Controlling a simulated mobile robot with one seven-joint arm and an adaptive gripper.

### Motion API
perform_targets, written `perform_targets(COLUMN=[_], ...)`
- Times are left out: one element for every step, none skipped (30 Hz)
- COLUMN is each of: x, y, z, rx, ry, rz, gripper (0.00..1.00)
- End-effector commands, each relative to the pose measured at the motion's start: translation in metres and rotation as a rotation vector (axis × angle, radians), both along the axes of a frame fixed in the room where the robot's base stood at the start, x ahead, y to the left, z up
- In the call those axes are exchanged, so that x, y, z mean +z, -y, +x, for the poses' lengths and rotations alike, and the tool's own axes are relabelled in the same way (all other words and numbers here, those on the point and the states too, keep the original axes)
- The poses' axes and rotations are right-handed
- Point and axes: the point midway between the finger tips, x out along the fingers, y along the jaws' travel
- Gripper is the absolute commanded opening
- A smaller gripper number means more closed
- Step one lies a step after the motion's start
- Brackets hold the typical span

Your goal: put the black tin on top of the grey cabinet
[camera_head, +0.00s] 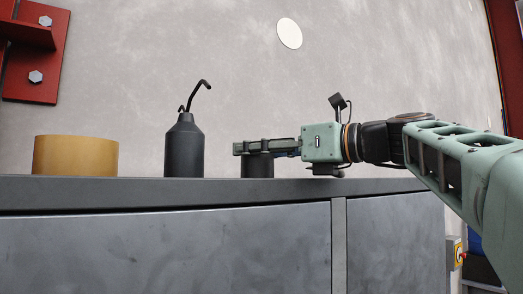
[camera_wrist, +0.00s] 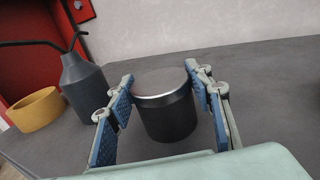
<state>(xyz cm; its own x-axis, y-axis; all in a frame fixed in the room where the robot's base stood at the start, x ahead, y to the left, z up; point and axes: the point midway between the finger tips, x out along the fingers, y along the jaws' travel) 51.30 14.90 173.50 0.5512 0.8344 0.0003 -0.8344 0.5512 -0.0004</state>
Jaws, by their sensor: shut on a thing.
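The black tin (camera_head: 258,167) is a short dark cylinder at the top of the grey cabinet (camera_head: 170,245), near its front edge in the head view. In the wrist view the tin (camera_wrist: 166,105) is upright with a shiny lid rim, over the dark grey cabinet top (camera_wrist: 265,95). It appears to rest on that top, though its base is partly hidden by the front edge in the head view. My gripper (camera_head: 240,148) reaches in level from the right and is shut on the tin. In the wrist view its blue-padded fingers (camera_wrist: 160,73) stand on either side of the tin.
A dark bottle-shaped can with a bent spout (camera_head: 184,148) stands left of the tin, with a gap between. A tan ring-like bowl (camera_head: 75,156) sits farther left. A plain wall (camera_head: 230,80) rises behind. The cabinet top is clear right of the tin.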

Motion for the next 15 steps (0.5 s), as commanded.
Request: perform_targets(x=[-0.0018,-0.0011,-0.0010,-0.0010,-0.0010,-0.0010,-0.0010,-0.0010,-0.0010,-0.0010,-0.0010,-0.0010,-0.0007,0.0001,0.0021], y=[-0.0001,-0.0001,0.0000,0.0000,0.0000,0.0000,0.0000,0.0000,0.0000,0.0000,0.0000,0.0001,0.0001,0.0001,0.0001], z=[-0.0001,-0.0001,0.0000,0.0000,0.0000,0.0000,0.0000,0.0000,0.0000,0.0000,0.0000,0.0001,0.0001,0.0001,0.0001], rx=[0.000,0.000,0.000,0.000,0.000,0.000,0.000,0.000,0.000,0.000,0.000,0.000,0.000,0.000,0.000], ry=[0.000,0.000,0.000,0.000,0.000,0.000,0.000,0.000,0.000,0.000,0.000,0.000,0.000,0.000,0.000], rz=[0.000,0.000,0.000,0.000,0.000,0.000,0.000,0.000,0.000,0.000,0.000,0.000,0.000,0.000,0.000], gripper=[0.48,0.51,0.56,0.59,0.62,0.64,0.64,0.64,0.64,0.64,0.64,0.64,0.64,0.64,0.64])
